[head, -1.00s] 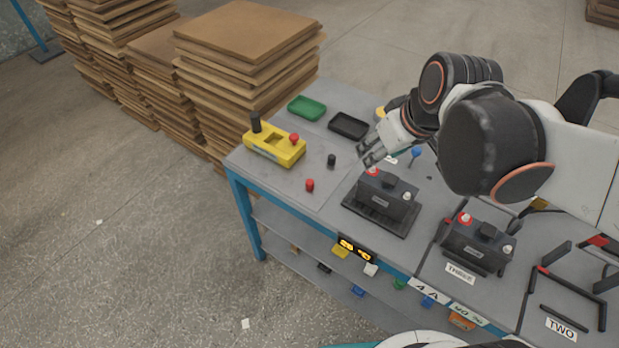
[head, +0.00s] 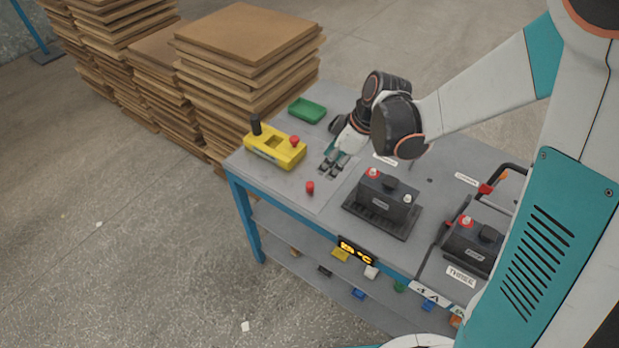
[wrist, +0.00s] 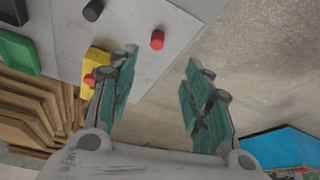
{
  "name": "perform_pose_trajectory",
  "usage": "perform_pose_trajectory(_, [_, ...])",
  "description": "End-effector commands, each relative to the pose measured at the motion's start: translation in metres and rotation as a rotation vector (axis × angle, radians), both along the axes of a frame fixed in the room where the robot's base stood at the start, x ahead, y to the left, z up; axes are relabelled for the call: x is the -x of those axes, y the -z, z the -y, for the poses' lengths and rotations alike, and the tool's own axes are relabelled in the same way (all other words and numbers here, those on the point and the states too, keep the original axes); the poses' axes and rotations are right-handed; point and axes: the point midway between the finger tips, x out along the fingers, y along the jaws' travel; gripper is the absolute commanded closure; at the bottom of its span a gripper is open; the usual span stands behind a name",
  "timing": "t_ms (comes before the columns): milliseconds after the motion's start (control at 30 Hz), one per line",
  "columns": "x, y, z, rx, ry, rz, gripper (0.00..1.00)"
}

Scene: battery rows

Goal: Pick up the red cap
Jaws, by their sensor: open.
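A small red cap (head: 309,188) stands on the grey table near its left front edge, left of the battery. It also shows in the wrist view (wrist: 157,40), ahead of the fingertips and roughly between their lines. My gripper (head: 333,166) is open and empty over the table, behind and to the right of the red cap, and apart from it. In the wrist view my gripper (wrist: 160,68) shows both teal-padded fingers spread wide. Another red piece (head: 295,141) sits on the yellow block (head: 272,152).
A battery (head: 382,197) with a red terminal stands on a black base to the right; another battery (head: 472,243) is beyond it. A black cap (wrist: 93,11) and a green tray (head: 307,110) are nearby. Board stacks (head: 240,70) stand beyond the table's left edge.

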Motion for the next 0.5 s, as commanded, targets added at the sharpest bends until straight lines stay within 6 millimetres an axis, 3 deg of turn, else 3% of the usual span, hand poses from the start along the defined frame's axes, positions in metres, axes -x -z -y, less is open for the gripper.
perform_pose_trajectory(300, [-0.009, 0.055, -0.02, 0.001, -0.001, 0.0, 0.55])
perform_pose_trajectory(500, [-0.012, 0.073, -0.028, 0.001, 0.001, 0.0, 0.55])
